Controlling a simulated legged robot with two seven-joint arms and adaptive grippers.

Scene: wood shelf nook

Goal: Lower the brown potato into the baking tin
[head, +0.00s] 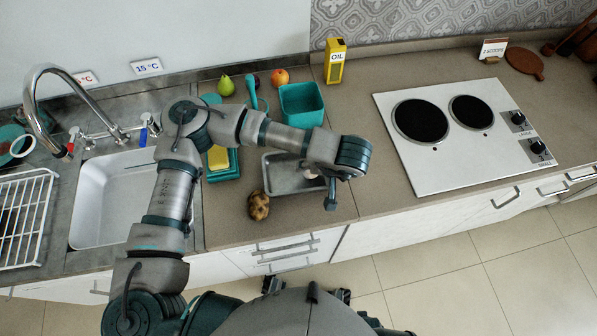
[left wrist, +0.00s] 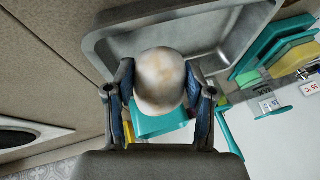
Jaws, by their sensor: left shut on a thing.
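A dark brown potato (head: 258,205) lies on the counter, just left of the front of the grey metal baking tin (head: 281,178). My left gripper (head: 331,193) hangs over the tin's right side, partly hiding it. In the left wrist view the left gripper (left wrist: 160,88) is shut on a pale, cream-coloured rounded thing (left wrist: 160,76) with tan patches, whose kind I cannot tell. The tin (left wrist: 105,50) shows behind it there; I cannot tell how high the thing is above it. My right gripper is not in view.
A teal bin (head: 301,104) stands behind the tin, and a teal tray with a yellow sponge (head: 218,158) to its left. The cooktop (head: 450,165) is to the right, the sink (head: 112,205) to the left. A yellow oil carton (head: 335,65) stands at the back.

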